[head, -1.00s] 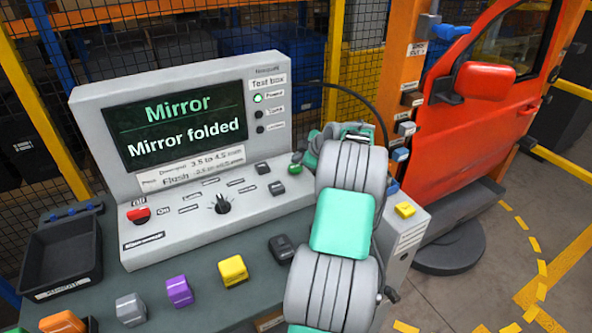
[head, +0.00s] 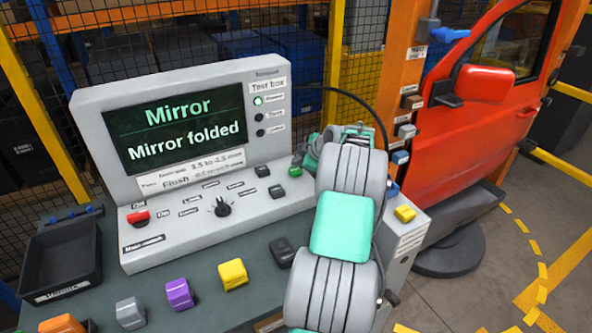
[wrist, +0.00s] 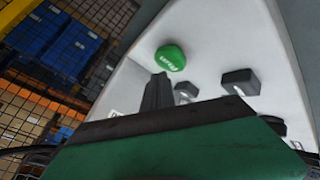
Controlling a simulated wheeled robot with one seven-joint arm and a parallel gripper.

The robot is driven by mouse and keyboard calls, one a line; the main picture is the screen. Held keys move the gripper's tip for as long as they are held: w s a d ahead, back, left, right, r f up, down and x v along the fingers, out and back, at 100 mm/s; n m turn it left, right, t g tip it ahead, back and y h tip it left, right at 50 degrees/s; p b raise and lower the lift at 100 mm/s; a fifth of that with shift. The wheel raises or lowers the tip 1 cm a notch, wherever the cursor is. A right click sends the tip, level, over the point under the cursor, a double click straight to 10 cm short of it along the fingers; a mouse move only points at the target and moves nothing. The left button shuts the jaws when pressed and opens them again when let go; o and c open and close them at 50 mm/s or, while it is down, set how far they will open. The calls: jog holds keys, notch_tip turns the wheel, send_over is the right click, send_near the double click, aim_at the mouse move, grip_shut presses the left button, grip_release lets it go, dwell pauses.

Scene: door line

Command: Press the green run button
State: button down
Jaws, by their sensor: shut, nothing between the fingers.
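The green run button (head: 295,171) sits at the right end of the grey test box's sloping panel, just left of my arm in the head view. In the wrist view the round green button (wrist: 170,57) shows whole on the pale panel, with white lettering on its face. My gripper (wrist: 158,79) shows there as dark, shut fingers pointing towards the button, just below it in the picture. Whether the tips touch it I cannot tell. In the head view my arm hides most of the gripper.
The screen (head: 178,125) reads "Mirror" and "Mirror folded". A red switch (head: 138,217), a black knob (head: 222,206) and black buttons share the panel. Coloured connectors and a black tray (head: 62,262) lie on the bench. A red car door (head: 465,150) stands at right.

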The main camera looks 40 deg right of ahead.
aim_at(297, 171)
dwell(0.8)
jog(key=shift+f+b, duration=0.45)
jog(key=shift+b, duration=0.3)
jog(key=shift+f+b, duration=0.55)
dwell(0.4)
jog(key=shift+r, duration=1)
jog(key=shift+r+p, duration=1.15)
jog(key=shift+r, duration=1.35)
